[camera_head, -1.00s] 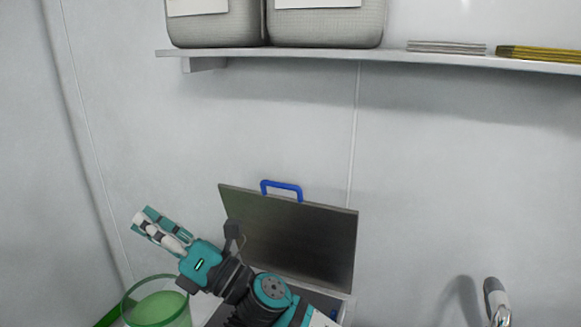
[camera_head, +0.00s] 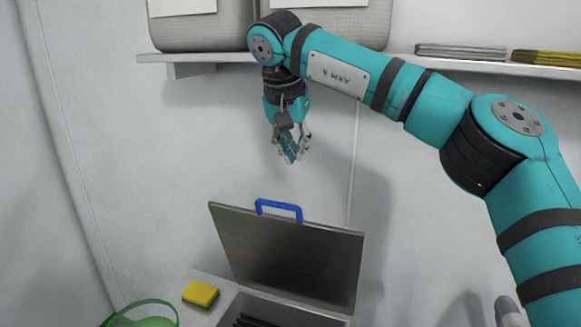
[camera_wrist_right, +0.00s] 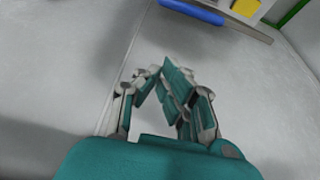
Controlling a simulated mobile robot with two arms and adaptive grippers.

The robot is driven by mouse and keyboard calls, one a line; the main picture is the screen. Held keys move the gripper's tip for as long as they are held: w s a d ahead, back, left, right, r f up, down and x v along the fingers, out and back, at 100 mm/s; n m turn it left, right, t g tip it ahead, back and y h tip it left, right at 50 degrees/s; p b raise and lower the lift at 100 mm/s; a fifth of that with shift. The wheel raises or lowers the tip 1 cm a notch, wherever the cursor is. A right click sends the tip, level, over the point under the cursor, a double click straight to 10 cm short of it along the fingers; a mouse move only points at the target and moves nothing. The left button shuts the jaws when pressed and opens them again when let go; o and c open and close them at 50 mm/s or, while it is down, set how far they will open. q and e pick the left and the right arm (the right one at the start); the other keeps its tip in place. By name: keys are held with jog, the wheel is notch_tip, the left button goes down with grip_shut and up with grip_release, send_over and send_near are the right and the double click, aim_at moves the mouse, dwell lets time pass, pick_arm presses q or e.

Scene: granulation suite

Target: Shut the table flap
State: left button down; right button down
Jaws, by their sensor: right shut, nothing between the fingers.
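The table flap (camera_head: 290,255) is a dark metal panel that stands raised, leaning toward the wall, with a blue handle (camera_head: 279,203) on its top edge. The blue handle also shows at the top of the right wrist view (camera_wrist_right: 193,11). Below the flap is a dark opening (camera_head: 275,313) in the table top. My right gripper (camera_head: 291,158) points down in front of the wall, above the flap and apart from the handle. Its fingers are shut and empty; it also shows in the right wrist view (camera_wrist_right: 172,95). My left gripper is not in view.
A yellow sponge (camera_head: 201,293) lies on the table (camera_head: 222,290) left of the opening. A green container (camera_head: 143,318) is at the lower left. A shelf (camera_head: 205,57) above carries grey bins (camera_head: 205,33) and flat stacks (camera_head: 460,51). Bare wall lies beside the flap.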

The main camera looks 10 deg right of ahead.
jog(key=p+x, duration=0.2)
jog(key=x, duration=0.7)
jog(key=s, duration=0.1)
jog(key=s+a+p, duration=0.1)
jog(key=s+a, duration=0.1)
jog(key=shift+s+a+f+p, duration=0.1)
jog(key=shift+a+f+p, duration=0.1)
jog(key=shift+f+p, duration=0.1)
jog(key=shift+a, duration=0.1)
